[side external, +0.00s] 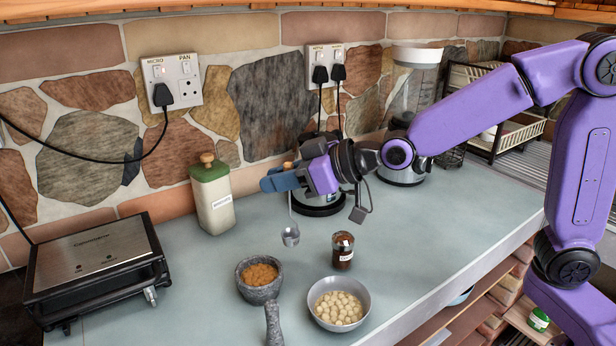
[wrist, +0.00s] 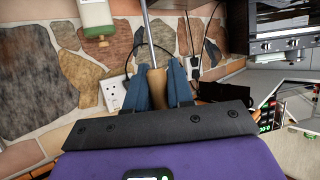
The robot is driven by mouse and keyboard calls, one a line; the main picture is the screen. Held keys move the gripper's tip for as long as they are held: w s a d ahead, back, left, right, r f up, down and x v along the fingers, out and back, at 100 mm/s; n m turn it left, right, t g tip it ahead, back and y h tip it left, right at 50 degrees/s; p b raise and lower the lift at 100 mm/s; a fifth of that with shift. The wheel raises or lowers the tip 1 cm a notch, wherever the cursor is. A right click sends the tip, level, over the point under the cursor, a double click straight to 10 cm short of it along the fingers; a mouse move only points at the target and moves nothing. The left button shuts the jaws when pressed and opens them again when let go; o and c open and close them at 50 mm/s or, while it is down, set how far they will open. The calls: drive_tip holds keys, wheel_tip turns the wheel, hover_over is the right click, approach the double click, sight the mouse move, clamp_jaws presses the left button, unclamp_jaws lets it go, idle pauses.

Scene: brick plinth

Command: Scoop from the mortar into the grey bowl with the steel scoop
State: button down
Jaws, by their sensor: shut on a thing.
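The stone mortar (side external: 261,294) holds orange-brown powder and stands on the counter at the front. The grey bowl (side external: 347,327) stands to its right and holds several pale round pieces. My gripper (side external: 279,180) is shut on the wooden handle of the steel scoop (side external: 291,235). The scoop hangs down, its cup above the counter, behind the mortar and apart from it. No powder is visible in the cup, but it is small in the picture. In the wrist view my blue fingers (wrist: 157,88) clasp the handle, and the cup is out of the picture.
A pestle (side external: 273,326) lies in front of the mortar. A dark-lidded jar (side external: 343,252) stands behind the bowl. A green-lidded canister (side external: 212,202) and a grill (side external: 95,262) stand at left. A blender (side external: 403,165) stands behind my arm.

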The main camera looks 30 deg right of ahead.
drive_tip(key=w+a+f+n+g+y, duration=0.2)
drive_tip(key=w+a+f, duration=0.2)
drive_tip(key=w+a, duration=0.1)
wheel_tip(320, 180, down, 10)
drive_tip(key=shift+r, duration=0.25)
idle(1.1)
drive_tip(key=shift+r, duration=0.1)
idle(0.9)
wheel_tip(320, 180, up, 7)
drive_tip(key=shift+r, duration=0.15)
idle(0.9)
idle(0.3)
